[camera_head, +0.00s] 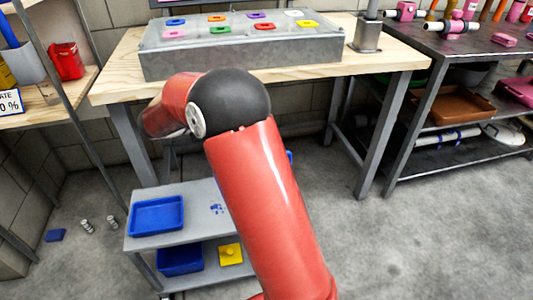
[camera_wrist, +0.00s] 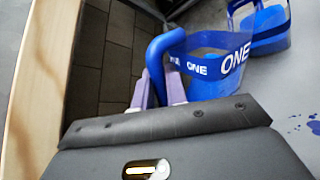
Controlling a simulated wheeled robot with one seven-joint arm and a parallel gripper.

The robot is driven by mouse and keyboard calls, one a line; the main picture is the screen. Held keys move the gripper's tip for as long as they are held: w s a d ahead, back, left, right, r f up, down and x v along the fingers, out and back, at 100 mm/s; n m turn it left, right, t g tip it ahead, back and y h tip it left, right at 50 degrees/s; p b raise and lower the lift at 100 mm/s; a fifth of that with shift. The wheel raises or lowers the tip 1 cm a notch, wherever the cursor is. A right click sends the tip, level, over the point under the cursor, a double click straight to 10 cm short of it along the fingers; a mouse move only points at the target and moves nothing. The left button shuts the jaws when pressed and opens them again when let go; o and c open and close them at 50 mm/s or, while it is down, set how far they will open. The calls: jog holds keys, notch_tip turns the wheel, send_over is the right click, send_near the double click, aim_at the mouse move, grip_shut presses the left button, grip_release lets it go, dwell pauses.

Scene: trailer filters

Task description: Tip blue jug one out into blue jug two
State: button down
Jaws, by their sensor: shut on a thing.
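In the wrist view, blue jug one (camera_wrist: 207,88) shows its dark blue band with the word ONE. My gripper (camera_wrist: 162,88) has its pale purple fingers closed on the jug's blue handle at its left side. A second blue jug (camera_wrist: 268,40) stands behind and to the right, partly cut off by the top edge; its label is not readable, and it is probably jug two. I cannot tell whether jug one is clear of the surface. In the head view my red arm hides the jugs and gripper; only a sliver of blue shows past its right side.
A grey cart (camera_head: 185,232) carries a blue tray (camera_head: 157,232) and blue splash marks (camera_head: 216,209). A wooden workbench (camera_head: 115,88) stands behind with a grey box (camera_head: 250,65) on it. A grey table (camera_head: 440,45) stands right. The floor at right is clear.

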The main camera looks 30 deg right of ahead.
jog(key=shift+s+d+r+m+t+y, duration=0.15)
jog(key=shift+s+d+m+t+y, duration=0.05)
jog(key=shift+m+t+y, duration=0.1)
jog(key=shift+s+d+r+m+t+y+b, duration=0.2)
jog(key=shift+s+d+r+m+y, duration=0.1)
jog(key=shift+r, duration=0.2)
jog(key=shift+s+d+r+m+t+y+b, duration=0.2)
jog(key=shift+s+d+r+m+y, duration=0.15)
jog(key=shift+r, duration=0.15)
jog(key=shift+s+d+r+m+t+y+b, duration=0.1)
jog(key=shift+s+d+r+m+t+y, duration=0.15)
jog(key=shift+r, duration=0.25)
jog(key=shift+s+d+b, duration=0.2)
jog(key=shift+s+b, duration=0.1)
jog(key=shift+s+d+r+m+t+y+b, duration=0.15)
jog(key=shift+s+d+r+m+b, duration=0.1)
jog(key=shift+s+d+b, duration=0.2)
jog(key=shift+s+d+r+m+t+y+b, duration=0.15)
jog(key=shift+s+d+r+m+b, duration=0.1)
jog(key=shift+s+d+b, duration=0.2)
dwell(0.6)
jog(key=shift+s+d+r+m+t+y+b, duration=0.35)
jog(key=shift+s+d+b, duration=0.2)
jog(key=shift+b, duration=0.2)
jog(key=shift+s+d+r+m+t+y+b, duration=0.3)
jog(key=shift+s+d+m+y+b, duration=0.2)
jog(key=shift+b, duration=0.2)
dwell(0.6)
